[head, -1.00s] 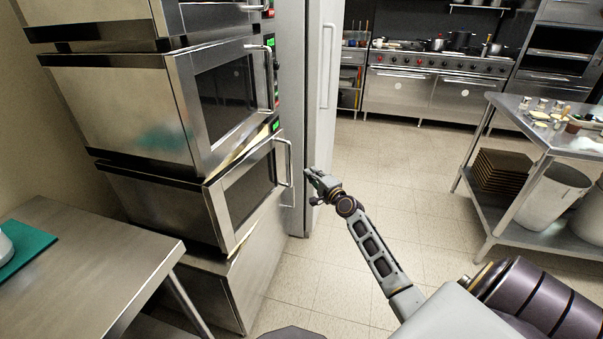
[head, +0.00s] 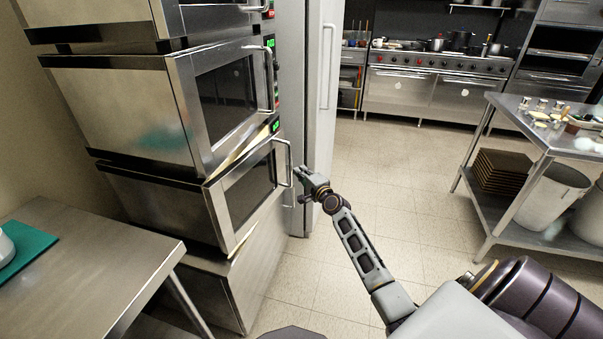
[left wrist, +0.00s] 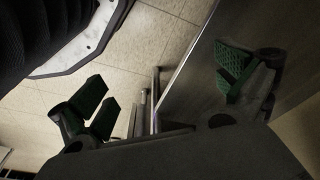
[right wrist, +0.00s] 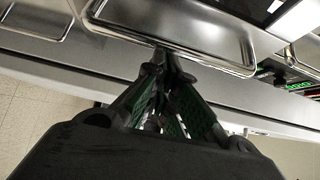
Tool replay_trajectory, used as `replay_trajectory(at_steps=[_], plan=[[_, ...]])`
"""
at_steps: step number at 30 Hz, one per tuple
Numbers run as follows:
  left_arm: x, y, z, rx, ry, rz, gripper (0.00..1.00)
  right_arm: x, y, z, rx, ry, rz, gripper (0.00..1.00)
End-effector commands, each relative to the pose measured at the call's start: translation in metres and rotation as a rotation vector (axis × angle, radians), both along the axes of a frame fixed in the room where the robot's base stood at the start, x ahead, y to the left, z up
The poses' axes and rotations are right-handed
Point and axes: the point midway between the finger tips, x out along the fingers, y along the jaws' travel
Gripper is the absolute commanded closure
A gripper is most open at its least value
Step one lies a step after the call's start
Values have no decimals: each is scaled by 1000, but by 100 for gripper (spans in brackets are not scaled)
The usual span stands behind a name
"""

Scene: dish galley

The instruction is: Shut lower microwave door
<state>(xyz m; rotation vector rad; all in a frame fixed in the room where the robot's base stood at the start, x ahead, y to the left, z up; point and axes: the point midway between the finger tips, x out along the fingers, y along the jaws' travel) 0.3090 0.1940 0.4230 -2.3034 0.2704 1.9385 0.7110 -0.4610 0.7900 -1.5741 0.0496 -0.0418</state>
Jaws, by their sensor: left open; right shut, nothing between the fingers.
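The lower microwave (head: 160,208) is the steel box under another one at left in the head view. In the right wrist view the shut fingertips (right wrist: 170,58) are at the edge of a looped bar handle (right wrist: 190,52); contact is unclear. My left gripper (left wrist: 165,88) is open and empty, outside the head view.
A steel table (head: 90,262) with a green board (head: 22,250) stands at lower left. A tall cabinet (head: 322,100) stands just behind the microwaves. A steel cart (head: 545,140) with bins is at right. The tiled floor between is clear.

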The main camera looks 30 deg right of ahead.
Motion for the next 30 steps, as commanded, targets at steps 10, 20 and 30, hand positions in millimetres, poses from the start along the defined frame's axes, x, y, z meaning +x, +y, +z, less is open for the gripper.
replay_trajectory(at_steps=[10,20,30], plan=[[-4,-5,16,-12,1,-3,0,10,4,-1,-1,-1,28,100],[1,-11,42,-27,-19,-7,0,23,8,-2,0,-1,65,100],[4,-16,69,-45,-44,-13,0,36,13,-2,0,-1,104,100]])
